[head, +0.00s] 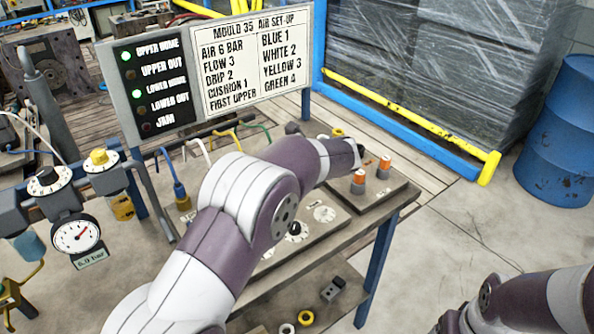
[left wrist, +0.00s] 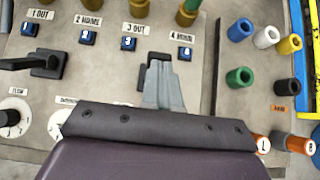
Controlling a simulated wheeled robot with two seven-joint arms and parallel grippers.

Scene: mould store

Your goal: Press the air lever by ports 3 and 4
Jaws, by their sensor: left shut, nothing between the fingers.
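In the left wrist view the panel carries ports tagged 1 OUT, 2 HOME, 3 OUT (left wrist: 128,43) and 4 HOME (left wrist: 185,52). The air lever by ports 3 and 4 (left wrist: 143,86) is a dark piece below them, mostly hidden behind my left gripper (left wrist: 162,66). The gripper's grey fingers are shut and empty, over that lever; I cannot tell whether they touch it. A like black lever (left wrist: 46,62) stands by ports 1 and 2. In the head view my left arm covers much of the panel. Only part of my right arm shows, at bottom right, without clear fingers.
Coloured stubs (left wrist: 240,76) and orange-collared posts (left wrist: 300,145) stand right of the panel. Dials (left wrist: 12,122) lie at left. A status board (head: 215,65) stands behind the bench, with UPPER HOME and LOWER HOME lit green. A pressure gauge (head: 75,234) is at left.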

